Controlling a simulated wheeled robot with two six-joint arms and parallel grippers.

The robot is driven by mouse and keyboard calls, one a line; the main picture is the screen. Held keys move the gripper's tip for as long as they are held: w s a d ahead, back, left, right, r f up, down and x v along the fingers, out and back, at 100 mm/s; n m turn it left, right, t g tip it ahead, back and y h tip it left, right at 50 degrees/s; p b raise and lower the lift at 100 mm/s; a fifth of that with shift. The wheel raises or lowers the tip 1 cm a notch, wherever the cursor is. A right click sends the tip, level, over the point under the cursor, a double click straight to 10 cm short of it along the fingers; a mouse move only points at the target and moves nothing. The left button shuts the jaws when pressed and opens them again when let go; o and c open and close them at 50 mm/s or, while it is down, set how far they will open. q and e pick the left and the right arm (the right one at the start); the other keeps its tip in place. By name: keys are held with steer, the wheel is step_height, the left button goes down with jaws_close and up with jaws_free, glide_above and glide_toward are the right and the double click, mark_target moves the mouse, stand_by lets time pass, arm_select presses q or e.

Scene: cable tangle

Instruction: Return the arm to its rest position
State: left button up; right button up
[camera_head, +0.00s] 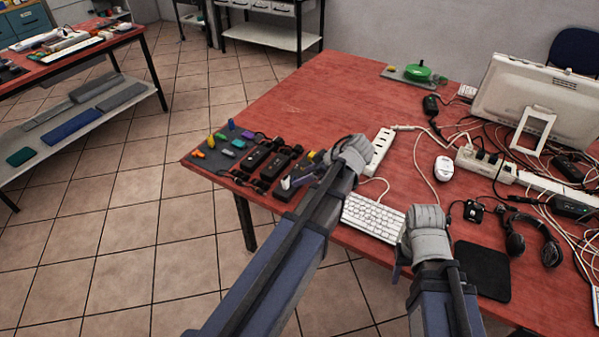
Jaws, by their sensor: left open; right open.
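My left gripper (348,154) is over the front left of the red table (310,95), between the dark mat of small items and the white keyboard (373,217). My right gripper (427,228) is at the table's front edge, between the keyboard and a black pad (482,270). Both grippers are open, and I see nothing held in either. Their fingertips are mostly hidden behind the grey gripper bodies. My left arm covers part of the mat and the table edge.
Tangled cables (540,190) and power strips (485,164) crowd the right side near a monitor (535,95). Headphones (532,238) and a white mouse (444,168) lie nearby. Adapters (257,156) sit on the dark mat (203,160). The table's back left is clear.

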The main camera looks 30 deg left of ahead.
arm_select(q)
steer(key=s+d+m+h+p, duration=0.2)
steer(key=s+d+m+h, duration=0.1)
steer(key=s+d+m, duration=0.5)
steer(key=s+d+m+g+h+p, duration=0.1)
steer(key=s+d+m+h+p, duration=0.2)
steer(key=s+d+m, duration=0.5)
steer(key=d+m+h, duration=0.1)
steer(key=d+m, duration=0.3)
steer(key=d, duration=0.3)
steer(key=shift+m, duration=0.4)
